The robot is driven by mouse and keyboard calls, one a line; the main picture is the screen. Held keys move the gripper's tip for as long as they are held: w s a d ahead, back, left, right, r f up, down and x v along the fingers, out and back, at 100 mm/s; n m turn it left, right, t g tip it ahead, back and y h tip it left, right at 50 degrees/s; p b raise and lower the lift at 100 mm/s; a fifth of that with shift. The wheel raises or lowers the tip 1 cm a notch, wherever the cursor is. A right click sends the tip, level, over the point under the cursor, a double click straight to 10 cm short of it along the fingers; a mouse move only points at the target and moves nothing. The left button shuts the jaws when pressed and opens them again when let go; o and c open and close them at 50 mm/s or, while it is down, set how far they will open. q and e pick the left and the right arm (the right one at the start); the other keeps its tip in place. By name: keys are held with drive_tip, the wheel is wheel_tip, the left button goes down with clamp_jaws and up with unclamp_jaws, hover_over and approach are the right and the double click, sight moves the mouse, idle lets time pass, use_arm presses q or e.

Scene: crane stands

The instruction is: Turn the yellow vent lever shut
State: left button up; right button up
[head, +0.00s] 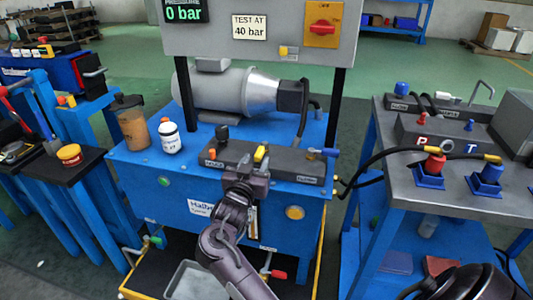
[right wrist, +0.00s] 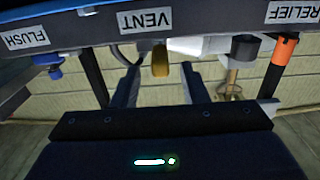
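The yellow vent lever (head: 260,154) stands up from the dark valve block (head: 285,165) on the blue power unit. In the right wrist view the yellow lever (right wrist: 160,58) appears just below the VENT label (right wrist: 145,21). My right gripper (head: 247,178) is at the block's front edge, close to the lever. In the wrist view its two fingers (right wrist: 160,78) are spread apart, one to each side of the lever, with visible gaps. They do not appear to touch it. My left gripper is out of view.
A blue lever (head: 322,152) is at the block's right end, and a black knob (head: 222,133) is at its left. A white bottle (head: 169,138) stands left of the block. A gauge panel (head: 260,35) rises behind on black posts. A grey hose bench (head: 450,190) is at right.

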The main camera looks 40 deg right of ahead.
sight(261, 147)
drive_tip(key=b+x, duration=0.1)
drive_tip(key=x, duration=0.5)
drive_tip(key=shift+w+d, duration=0.2)
drive_tip(key=shift+f, duration=0.1)
clamp_jaws()
